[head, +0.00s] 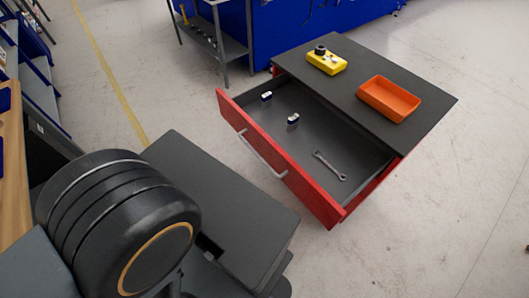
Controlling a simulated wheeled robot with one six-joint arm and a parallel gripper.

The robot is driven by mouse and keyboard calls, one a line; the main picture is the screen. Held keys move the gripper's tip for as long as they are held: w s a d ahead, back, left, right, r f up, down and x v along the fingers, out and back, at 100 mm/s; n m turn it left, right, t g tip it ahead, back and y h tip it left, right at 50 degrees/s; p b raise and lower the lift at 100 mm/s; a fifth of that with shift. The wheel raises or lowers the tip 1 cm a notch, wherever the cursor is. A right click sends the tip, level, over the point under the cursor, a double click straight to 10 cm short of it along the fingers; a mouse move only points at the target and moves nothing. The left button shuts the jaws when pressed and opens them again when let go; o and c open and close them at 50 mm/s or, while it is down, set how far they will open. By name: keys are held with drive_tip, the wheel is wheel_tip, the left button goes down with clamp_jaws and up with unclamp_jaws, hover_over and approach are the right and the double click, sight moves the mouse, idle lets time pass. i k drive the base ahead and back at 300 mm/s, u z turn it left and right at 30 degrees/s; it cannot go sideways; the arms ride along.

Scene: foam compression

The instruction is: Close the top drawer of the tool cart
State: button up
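The tool cart (433,96) stands right of centre, with a dark top and red sides. Its top drawer (335,134) is pulled well out toward the lower left. The drawer has a red front (240,125) with a silver bar handle (262,155). Inside it lie a wrench (330,166) and two small white-and-dark items (293,118). My arm's dark rounded link fills the lower left. My gripper is not in view. Nothing of mine is seen touching the drawer.
An orange tray (390,98) and a yellow device (326,62) sit on the cart top. A grey metal shelf stand (214,42) and a blue panel (300,28) are behind. A wooden-edged bench (12,150) is at left. The floor right of the cart is clear.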

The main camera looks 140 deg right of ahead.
sight(355, 153)
drive_tip(key=z, duration=1.5)
drive_tip(key=k, duration=0.35)
drive_tip(key=z, duration=2.35)
drive_tip(key=k, duration=0.3)
drive_tip(key=u, duration=0.35)
